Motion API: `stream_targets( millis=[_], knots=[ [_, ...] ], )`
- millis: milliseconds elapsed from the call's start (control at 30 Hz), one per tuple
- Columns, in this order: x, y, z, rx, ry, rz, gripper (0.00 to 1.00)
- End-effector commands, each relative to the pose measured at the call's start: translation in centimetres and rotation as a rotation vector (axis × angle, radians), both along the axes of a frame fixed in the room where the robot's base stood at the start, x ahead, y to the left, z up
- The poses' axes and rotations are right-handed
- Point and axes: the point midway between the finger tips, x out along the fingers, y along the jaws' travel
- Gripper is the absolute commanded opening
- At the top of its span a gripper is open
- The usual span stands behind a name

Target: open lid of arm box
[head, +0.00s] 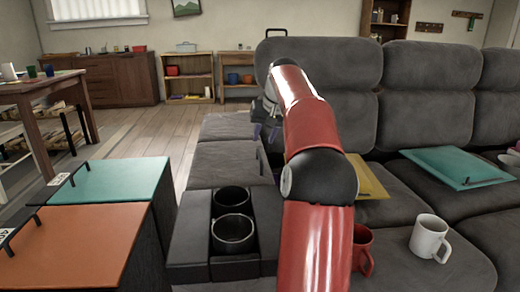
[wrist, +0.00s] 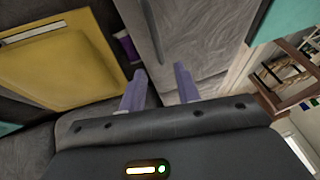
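The sofa's arm box shows in the head view as a grey upholstered armrest with a lid panel (head: 222,165) behind the cup holders. A thin dark handle (head: 262,158) stands at the panel's right side. My gripper (head: 264,132) is beyond my red arm, near the panel's far right side, and partly hidden. In the wrist view my gripper (wrist: 160,88) has its two purple fingers apart with nothing between them. Grey upholstery (wrist: 205,35) with a dark handle-like strip (wrist: 155,30) lies ahead of the fingertips. I cannot tell any contact. The lid looks shut.
Two cup holders (head: 233,230) sit in the front armrest. Orange (head: 72,240) and teal (head: 118,180) topped boxes stand left. A yellow flat item (head: 368,177), a red mug (head: 362,250), a white mug (head: 429,238) and a teal board (head: 456,166) are on the seats.

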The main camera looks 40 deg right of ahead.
Motion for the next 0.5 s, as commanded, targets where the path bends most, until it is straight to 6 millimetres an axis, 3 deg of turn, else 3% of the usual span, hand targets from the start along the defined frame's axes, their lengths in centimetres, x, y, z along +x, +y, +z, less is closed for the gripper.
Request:
stream_targets(
  millis=[33, 200, 500],
  knots=[
    [0.4, 0.0, -1.2, 0.002, 0.001, 0.001, 0.33],
    [1.4, -0.1, -3.3, 0.001, 0.001, -0.001, 0.33],
    [2.1, -0.1, -4.4, -0.001, 0.0, -0.001, 0.33]
  ],
)
